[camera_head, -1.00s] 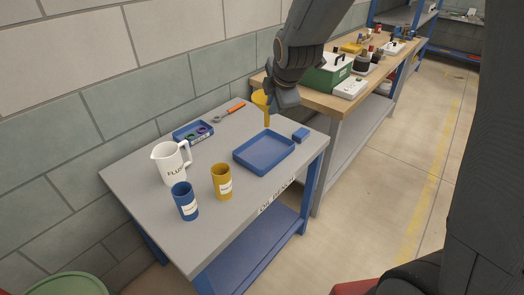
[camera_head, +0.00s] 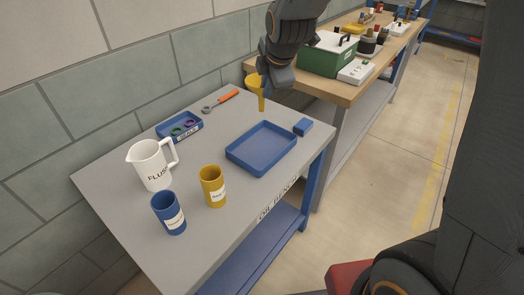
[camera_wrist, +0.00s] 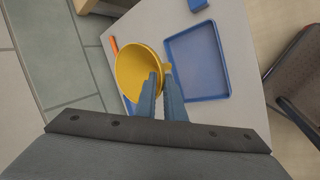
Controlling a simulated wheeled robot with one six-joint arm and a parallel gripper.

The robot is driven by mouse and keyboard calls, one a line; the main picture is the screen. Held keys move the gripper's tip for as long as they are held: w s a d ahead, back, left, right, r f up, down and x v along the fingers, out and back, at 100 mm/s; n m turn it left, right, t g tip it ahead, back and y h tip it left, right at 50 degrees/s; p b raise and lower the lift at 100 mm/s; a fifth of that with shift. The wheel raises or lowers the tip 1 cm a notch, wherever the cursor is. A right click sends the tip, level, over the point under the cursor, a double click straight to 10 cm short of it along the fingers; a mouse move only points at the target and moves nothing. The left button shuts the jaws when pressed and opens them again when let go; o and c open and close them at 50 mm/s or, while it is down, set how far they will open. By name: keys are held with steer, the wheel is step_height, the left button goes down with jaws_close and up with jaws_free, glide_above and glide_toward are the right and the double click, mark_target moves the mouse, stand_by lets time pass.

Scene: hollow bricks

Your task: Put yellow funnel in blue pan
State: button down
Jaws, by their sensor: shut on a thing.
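The yellow funnel (camera_head: 254,88) is held upright, spout down, by my gripper (camera_head: 266,84) above the back of the grey table. In the wrist view the round mouth of the funnel (camera_wrist: 138,70) lies at the fingertips of my gripper (camera_wrist: 162,84), which is shut on its edge. The blue pan (camera_head: 262,148) is a shallow square tray, empty, on the right part of the table. It also shows in the wrist view (camera_wrist: 197,62), to the right of the funnel. The funnel is behind the pan in the head view, not over it.
A white jug (camera_head: 151,166), a blue cup (camera_head: 169,214) and a yellow cup (camera_head: 213,187) stand at the left and front. A blue seals tray (camera_head: 180,128), an orange-handled wrench (camera_head: 222,101) and a small blue block (camera_head: 303,127) lie nearby. A wooden bench (camera_head: 330,85) adjoins behind.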

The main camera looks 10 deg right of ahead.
mark_target(263, 104)
steer(key=f+b, duration=0.1)
steer(key=f, duration=0.1)
steer(key=w+f+b, duration=0.1)
steer(key=f+b, duration=0.1)
steer(key=shift+w, duration=0.2)
step_height(263, 104, down, 10)
steer(key=p, duration=0.1)
stand_by(0.3)
steer(key=shift+f, duration=0.2)
steer(key=c, duration=1.8)
jaws_free()
steer(key=shift+c, duration=0.2)
